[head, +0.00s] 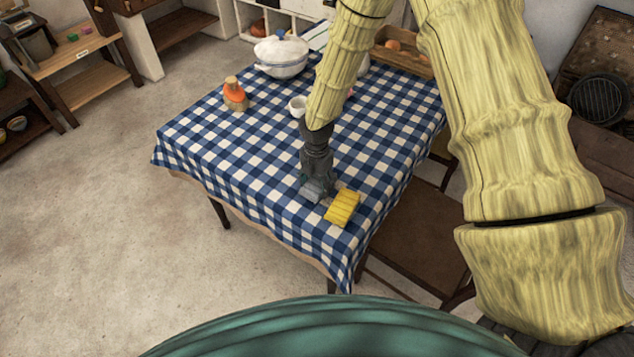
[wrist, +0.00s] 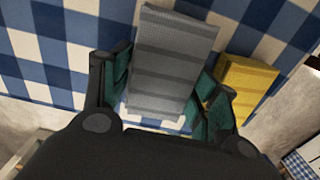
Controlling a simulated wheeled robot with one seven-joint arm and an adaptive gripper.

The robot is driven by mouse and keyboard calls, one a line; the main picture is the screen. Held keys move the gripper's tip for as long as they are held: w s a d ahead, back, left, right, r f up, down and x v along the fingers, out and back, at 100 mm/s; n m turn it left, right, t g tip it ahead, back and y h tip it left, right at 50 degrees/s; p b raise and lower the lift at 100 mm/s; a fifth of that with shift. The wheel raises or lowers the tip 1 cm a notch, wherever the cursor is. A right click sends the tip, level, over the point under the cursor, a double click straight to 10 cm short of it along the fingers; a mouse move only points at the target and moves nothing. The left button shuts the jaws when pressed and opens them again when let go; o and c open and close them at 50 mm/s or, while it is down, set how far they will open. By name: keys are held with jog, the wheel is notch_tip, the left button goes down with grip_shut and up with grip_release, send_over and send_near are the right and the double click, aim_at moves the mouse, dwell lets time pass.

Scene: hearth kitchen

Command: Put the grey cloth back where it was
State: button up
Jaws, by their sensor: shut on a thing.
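The grey cloth (wrist: 174,58) is a folded grey block with darker bands, and in the wrist view it lies between the two fingers of my gripper (wrist: 160,95). In the head view my gripper (head: 314,186) points down at the near part of the table, and a bit of the grey cloth (head: 311,192) shows at its tips. The gripper is shut on the cloth. The cloth is at or close above the tablecloth; I cannot tell if it touches.
A yellow cloth (head: 342,207) lies just right of the grey one on the blue checked table (head: 235,150). An orange-topped bottle (head: 235,95), a white cup (head: 297,106), a white tureen (head: 281,57) and a wooden tray (head: 405,60) stand farther back. The left part of the table is clear.

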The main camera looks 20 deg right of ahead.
aim_at(316, 182)
jog(key=shift+f, duration=0.6)
jog(key=shift+f, duration=0.1)
jog(key=o, duration=1.1)
jog(key=shift+o, duration=0.2)
notch_tip(316, 182, up, 12)
jog(key=b, duration=0.2)
